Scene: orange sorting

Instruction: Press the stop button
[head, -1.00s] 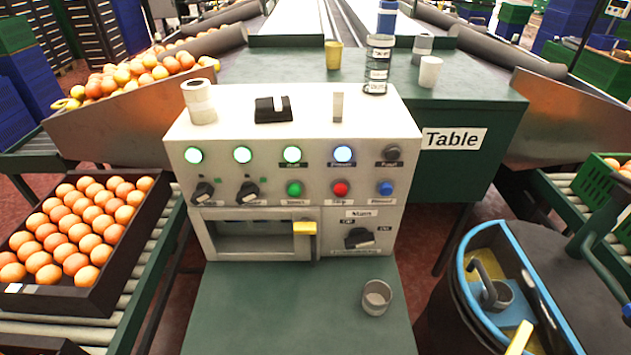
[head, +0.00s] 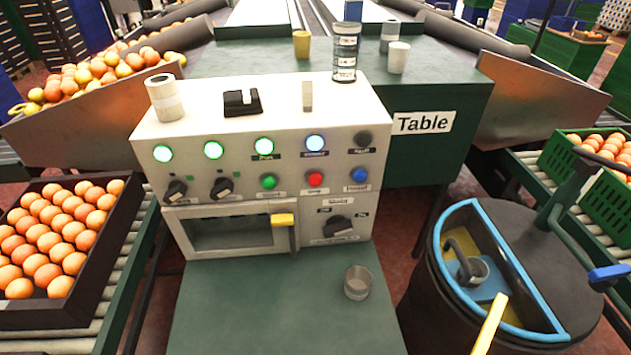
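The control box (head: 155,215) stands in the middle of the head view with its front panel facing me. The stop button looks to be the red one (head: 315,179) in the lower button row; the small label under it is blurred. A green button (head: 268,181) is to its left and a blue button (head: 359,175) to its right. Above them is a row of lamps, several lit green or white and the rightmost dark. Nothing covers the red button. My gripper is not in view.
A metal cup (head: 357,282) stands on the green surface (head: 230,320) before the box. A tape roll (head: 165,97) and a black holder (head: 242,102) sit on top. A black barrel (head: 420,290) with a blue-rimmed opening is at right. A crate of oranges (head: 75,315) is at left.

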